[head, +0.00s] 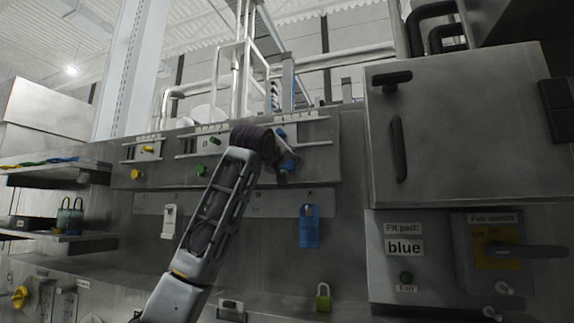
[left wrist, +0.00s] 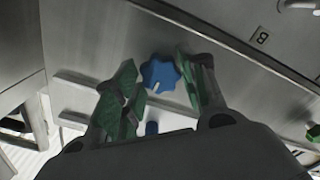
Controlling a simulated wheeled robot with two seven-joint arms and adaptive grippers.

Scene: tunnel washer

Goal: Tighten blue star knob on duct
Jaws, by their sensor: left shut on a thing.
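The blue star knob (left wrist: 160,75) sits on the grey metal panel, with lobed edges and a white mark on its face. My left gripper (left wrist: 154,84) has its green finger pads on either side of the knob and is shut on it. In the head view my left gripper (head: 284,170) reaches up to the panel's upper right part, and a bit of the blue knob (head: 290,162) shows beside the fingers. The rest of it is hidden by the gripper. My right gripper is not in view.
A blue slider handle (head: 281,132) sits in a slot just above; green (head: 201,170) and yellow knobs (head: 136,174) are to the left. A blue tag (head: 309,227) hangs below. A closed cabinet (head: 455,125) stands right, above a sign reading "blue" (head: 404,247) and a fan switch (head: 500,250).

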